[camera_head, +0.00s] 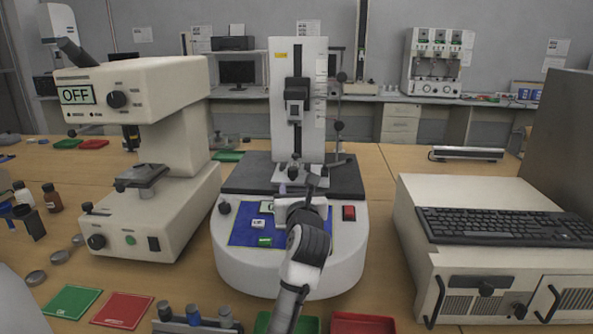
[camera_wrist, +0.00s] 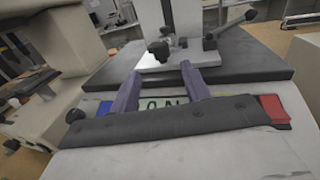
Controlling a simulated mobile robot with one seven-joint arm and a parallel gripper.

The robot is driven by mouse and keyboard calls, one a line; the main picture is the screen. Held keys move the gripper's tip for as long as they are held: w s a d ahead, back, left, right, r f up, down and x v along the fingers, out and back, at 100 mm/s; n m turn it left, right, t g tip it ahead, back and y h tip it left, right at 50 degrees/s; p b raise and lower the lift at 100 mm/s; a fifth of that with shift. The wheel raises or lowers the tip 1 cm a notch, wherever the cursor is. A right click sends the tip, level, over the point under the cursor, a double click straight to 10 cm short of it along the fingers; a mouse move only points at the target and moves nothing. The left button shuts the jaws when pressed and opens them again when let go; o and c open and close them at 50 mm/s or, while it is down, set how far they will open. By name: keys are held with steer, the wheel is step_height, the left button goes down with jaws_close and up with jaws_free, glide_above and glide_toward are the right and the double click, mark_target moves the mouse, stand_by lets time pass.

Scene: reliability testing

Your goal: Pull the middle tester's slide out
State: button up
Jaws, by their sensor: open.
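The middle tester (camera_head: 290,264) is a white rounded base with a dark top plate (camera_head: 237,177) and an upright white column (camera_head: 312,130). A dark block rides on the column. A small clamp (camera_head: 295,172) with knobs and a side lever stands on the plate; it also shows in the wrist view (camera_wrist: 160,50). Which part is the slide is not clear. My gripper (camera_wrist: 160,80) is open, its two fingers apart and pointing at the near edge of the plate below the clamp. Nothing shows between the fingertips. Contact with the tester cannot be told. My gripper covers part of the front panel.
A white tester marked OFF (camera_head: 180,85) stands to the left. A light equipment case (camera_head: 411,205) with a keyboard (camera_head: 505,227) stands to the right. A red button (camera_head: 349,213) sits on the middle tester's panel. Green and red trays lie at the near edge.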

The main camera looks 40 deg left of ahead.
mark_target(293, 173)
steer(key=x, duration=1)
steer(key=shift+w+a, duration=0.2)
steer(key=shift+w, duration=0.2)
jaws_close()
